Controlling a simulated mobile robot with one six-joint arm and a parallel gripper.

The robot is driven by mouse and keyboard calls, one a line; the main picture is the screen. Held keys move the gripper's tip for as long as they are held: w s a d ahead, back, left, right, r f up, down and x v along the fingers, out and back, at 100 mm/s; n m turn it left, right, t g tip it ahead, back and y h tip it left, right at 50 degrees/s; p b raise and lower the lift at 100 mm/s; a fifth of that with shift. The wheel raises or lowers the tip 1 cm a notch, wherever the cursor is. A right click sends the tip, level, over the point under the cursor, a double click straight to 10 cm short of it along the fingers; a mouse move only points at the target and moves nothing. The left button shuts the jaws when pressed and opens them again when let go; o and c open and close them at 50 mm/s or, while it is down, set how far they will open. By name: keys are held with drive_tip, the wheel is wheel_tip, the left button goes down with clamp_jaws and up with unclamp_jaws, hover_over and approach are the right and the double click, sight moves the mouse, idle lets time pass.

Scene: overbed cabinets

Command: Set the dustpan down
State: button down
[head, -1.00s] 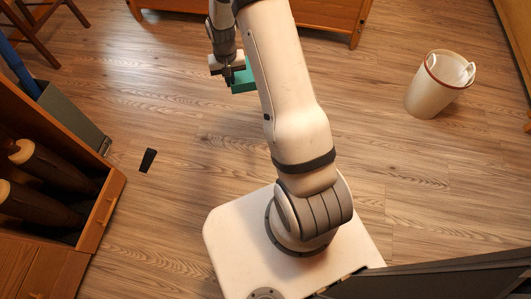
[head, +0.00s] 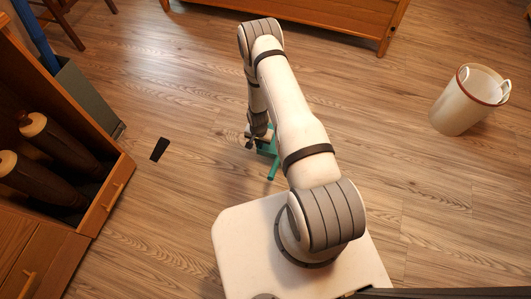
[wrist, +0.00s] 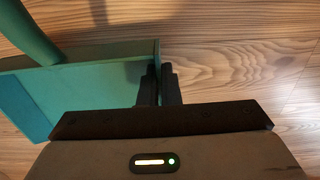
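The teal dustpan (wrist: 95,97) fills the left of the wrist view, with its round handle (wrist: 28,32) at the upper left. My gripper (wrist: 160,80) has its two black fingers closed together on the dustpan's side wall. In the head view the dustpan (head: 272,165) shows partly below my gripper (head: 256,140), close in front of my base, and my arm hides some of it. The dustpan is low over the wooden floor; I cannot tell whether it touches it.
A white bin (head: 462,105) stands on the floor at the right. A small black object (head: 159,149) lies on the floor at the left. An open wooden cabinet (head: 108,185) with dark rolls and a grey box (head: 85,95) line the left side. Floor around my gripper is clear.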

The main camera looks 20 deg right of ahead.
wheel_tip(320, 180, down, 7)
drive_tip(key=b, duration=0.2)
drive_tip(key=shift+f+b, duration=0.15)
drive_tip(key=shift+b, duration=0.15)
drive_tip(key=shift+f, duration=0.15)
drive_tip(key=c, duration=1.6)
unclamp_jaws()
drive_tip(key=shift+c, duration=0.2)
